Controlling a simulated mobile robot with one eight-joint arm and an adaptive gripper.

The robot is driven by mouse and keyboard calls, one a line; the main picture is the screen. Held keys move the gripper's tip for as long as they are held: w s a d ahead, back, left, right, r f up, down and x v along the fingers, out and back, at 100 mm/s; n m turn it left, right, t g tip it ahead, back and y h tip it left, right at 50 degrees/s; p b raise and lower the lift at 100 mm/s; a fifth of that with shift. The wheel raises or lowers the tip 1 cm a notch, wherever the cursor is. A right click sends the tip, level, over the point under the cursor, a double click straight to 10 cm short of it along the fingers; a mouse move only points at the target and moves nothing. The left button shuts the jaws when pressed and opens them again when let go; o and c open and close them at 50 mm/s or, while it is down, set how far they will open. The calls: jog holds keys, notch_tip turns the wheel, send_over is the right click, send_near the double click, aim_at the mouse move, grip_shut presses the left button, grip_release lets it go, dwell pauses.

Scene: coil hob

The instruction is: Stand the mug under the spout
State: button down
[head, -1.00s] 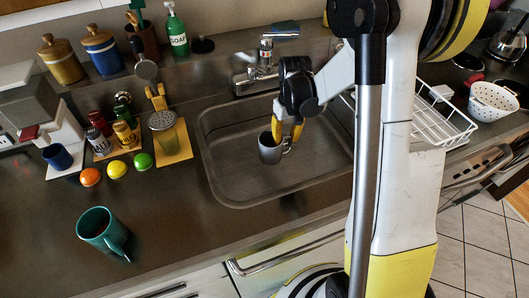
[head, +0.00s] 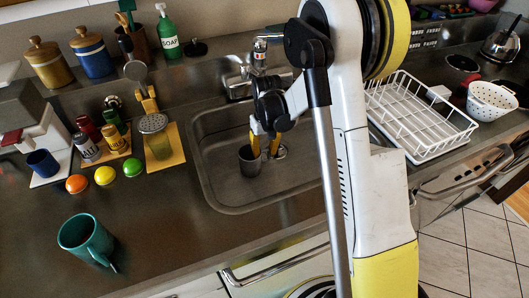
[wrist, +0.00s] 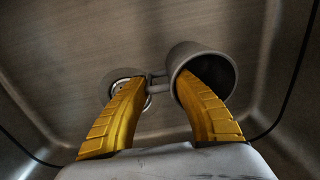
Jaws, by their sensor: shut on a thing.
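A grey metal mug (head: 249,160) hangs in the sink (head: 222,190) at my gripper (head: 265,148). My gripper is shut on it at its handle side. In the wrist view the mug (wrist: 186,60) has its dark mouth facing the camera, and the right yellow finger overlaps that mouth. The left finger (wrist: 118,122) lies beyond the handle, over the drain. Whether the mug touches the sink floor I cannot tell. The tap (head: 260,58) stands at the sink's back edge; my arm and gripper partly hide its front, so its spout is unclear.
A teal mug (head: 84,238) stands on the front left counter. A small blue cup (head: 42,163) is at a white machine on the left. Jars, fruit and a soap bottle (head: 168,35) line the left and back. A white dish rack (head: 425,120) is right of the sink.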

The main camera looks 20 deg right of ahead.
jog(key=c, duration=1.1)
grip_release()
jog(key=shift+f, duration=0.1)
notch_tip(320, 180, up, 12)
jog(key=p, duration=0.4)
jog(key=shift+d+r+p, duration=0.15)
jog(key=shift+r+p, duration=0.05)
jog(key=shift+p, duration=0.1)
